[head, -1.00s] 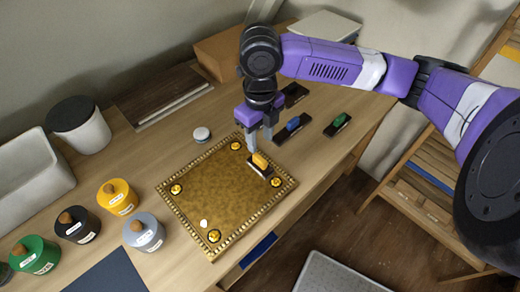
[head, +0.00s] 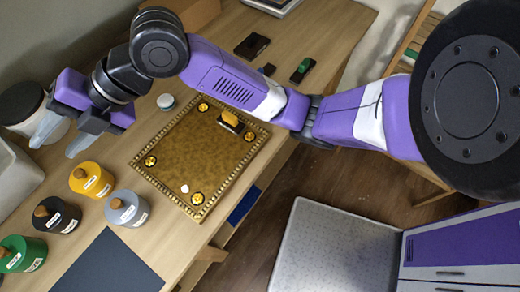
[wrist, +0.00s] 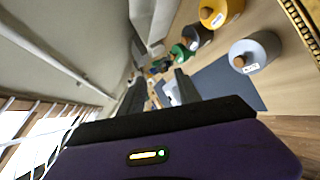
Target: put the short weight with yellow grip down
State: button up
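The short weight with yellow grip (head: 230,121), a dark block with a yellow handle on top, rests on the gilt-edged board (head: 190,150) near its far right edge. Nothing is holding it. My gripper (head: 57,145) is well to the left of the board, above the canisters' end of the table. Its two fingers are apart with nothing between them. In the wrist view my gripper (wrist: 158,92) also shows spread, empty fingers; the weight is not in that view.
Yellow (head: 92,180), grey (head: 127,208), black (head: 57,215) and green (head: 22,254) canisters stand at the left. A white puck (head: 165,101) lies behind the board. A green-grip weight (head: 302,70) and a dark plate (head: 251,45) lie beyond. My arm hides part of the table.

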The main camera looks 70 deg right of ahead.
jog(key=a+r+m+t+y, duration=0.1)
jog(key=a+r+m+t, duration=0.35)
jog(key=m, duration=0.25)
jog(key=s+d+f+m+t+h, duration=0.2)
jog(key=s+f+m+h, duration=0.2)
jog(key=s+f+m, duration=0.4)
jog(key=s+d+f+m+t+h, duration=0.1)
jog(key=s+d+f+m+h, duration=0.25)
jog(key=s+f+m, duration=0.45)
jog(key=s+d+m+g+h, duration=0.1)
jog(key=s+d, duration=0.2)
jog(key=s, duration=0.6)
jog(key=s+d+m+h, duration=0.1)
jog(key=s+d, duration=0.3)
jog(key=s, duration=0.6)
jog(key=shift+d+f+m+g, duration=0.25)
jog(key=shift+m+g, duration=0.05)
jog(key=shift+g, duration=0.05)
dwell(3.5)
